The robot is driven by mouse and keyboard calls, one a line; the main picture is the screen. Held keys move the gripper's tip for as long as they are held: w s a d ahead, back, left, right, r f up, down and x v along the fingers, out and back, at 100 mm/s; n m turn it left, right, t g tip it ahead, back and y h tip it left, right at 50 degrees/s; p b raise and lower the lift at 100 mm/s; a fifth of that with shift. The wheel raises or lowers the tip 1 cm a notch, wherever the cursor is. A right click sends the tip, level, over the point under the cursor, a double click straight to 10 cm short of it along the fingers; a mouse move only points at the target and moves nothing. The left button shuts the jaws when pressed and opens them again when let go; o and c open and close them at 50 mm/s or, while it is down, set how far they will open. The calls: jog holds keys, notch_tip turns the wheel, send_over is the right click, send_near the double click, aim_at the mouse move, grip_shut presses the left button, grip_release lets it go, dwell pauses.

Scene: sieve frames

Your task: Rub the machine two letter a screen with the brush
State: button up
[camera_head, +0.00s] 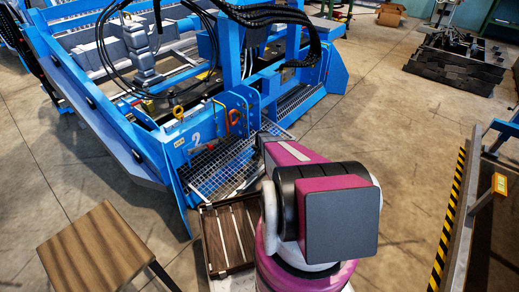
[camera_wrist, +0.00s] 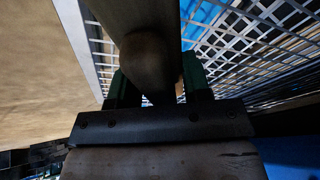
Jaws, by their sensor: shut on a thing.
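The blue machine (camera_head: 150,135) marked with a white 2 fills the left and middle of the head view. A metal grid screen (camera_head: 222,170) sits at its near end, below the 2. No letter is readable on it. Grid mesh also shows in the wrist view (camera_wrist: 265,50), close beyond my gripper. My gripper (camera_wrist: 152,88) is shut on a dark, round-ended piece that looks like the brush (camera_wrist: 148,62). The bristles are not clear, so I cannot tell whether they touch the mesh. In the head view my own arm hides gripper and brush.
A wooden-topped table (camera_head: 95,245) stands at the lower left. A dark slatted wooden piece (camera_head: 228,235) lies beside my arm. A yellow-black striped edge (camera_head: 450,215) runs along the right. A dark stack (camera_head: 455,62) stands at the back right. Floor between is clear.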

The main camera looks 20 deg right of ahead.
jog(key=shift+w+a+f, duration=0.1)
jog(key=shift+w+f, duration=0.1)
jog(key=shift+f, duration=0.8)
dwell(0.8)
jog(key=shift+w+d+r, duration=0.1)
jog(key=shift+w+d, duration=0.4)
jog(key=shift+d, duration=0.25)
jog(key=shift+w+d, duration=0.45)
jog(key=shift+d, duration=0.3)
jog(key=shift+w+d, duration=0.5)
jog(key=shift+d, duration=0.2)
jog(key=shift+w+d, duration=0.45)
jog(key=shift+d, duration=0.2)
jog(key=shift+w+d, duration=0.5)
jog(key=shift+d, duration=0.3)
jog(key=shift+w+d, duration=0.5)
jog(key=shift+d, duration=0.25)
jog(key=shift+w+d, duration=0.5)
jog(key=shift+d, duration=0.2)
jog(key=shift+w+d, duration=0.45)
jog(key=shift+d, duration=0.25)
jog(key=shift+s+a, duration=0.1)
